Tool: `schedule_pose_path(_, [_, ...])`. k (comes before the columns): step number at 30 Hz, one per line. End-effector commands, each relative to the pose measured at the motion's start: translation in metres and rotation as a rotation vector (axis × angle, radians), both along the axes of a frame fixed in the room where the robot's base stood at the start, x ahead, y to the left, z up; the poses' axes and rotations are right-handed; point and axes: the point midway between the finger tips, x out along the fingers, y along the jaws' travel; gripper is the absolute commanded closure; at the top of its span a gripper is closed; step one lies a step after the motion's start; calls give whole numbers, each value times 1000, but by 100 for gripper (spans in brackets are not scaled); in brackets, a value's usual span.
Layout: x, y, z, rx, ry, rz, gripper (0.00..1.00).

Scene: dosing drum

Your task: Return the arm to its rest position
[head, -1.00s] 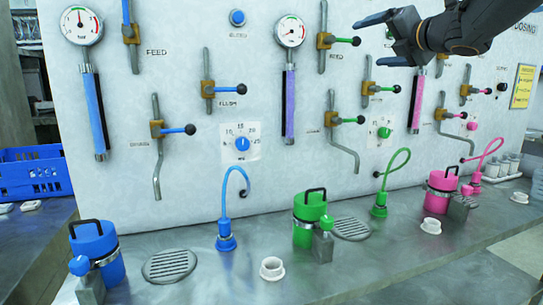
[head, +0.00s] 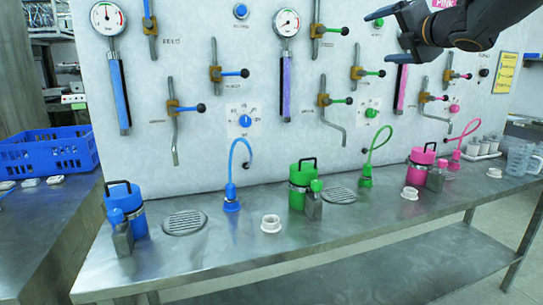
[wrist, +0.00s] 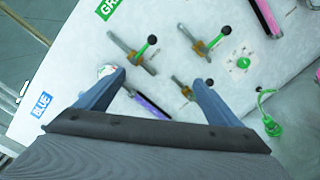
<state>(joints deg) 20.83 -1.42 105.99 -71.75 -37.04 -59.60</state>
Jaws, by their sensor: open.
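My gripper (head: 388,32) is at the upper right in the head view, raised in front of the white panel (head: 200,140). Its two fingers are spread apart with nothing between them. The green feed valve (wrist: 130,52) appears beyond the fingers there. I cannot tell exactly how far the fingertips are from the panel.
A steel bench (head: 330,245) runs below the panel. It bears blue (head: 125,205), green (head: 300,180) and pink (head: 418,165) canisters, hoses and white cups. A blue crate (head: 45,155) is at left. The floor at lower right is clear.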

Motion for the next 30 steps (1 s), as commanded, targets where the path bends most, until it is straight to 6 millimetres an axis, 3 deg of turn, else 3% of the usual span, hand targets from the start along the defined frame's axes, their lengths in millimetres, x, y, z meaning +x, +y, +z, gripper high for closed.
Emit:
schedule_pose_path(5, [5,1,-33,173,79,-76,12])
schedule_pose_path(11, [3,-7,-90,419,203,-214,12])
schedule_pose_path(17, [-17,-10,-175,723,378,-415,12])
schedule_pose_path(23, [-77,2,-296,1077,619,-734,12])
schedule_pose_path(30, [-187,37,-413,1388,862,-1177,12])
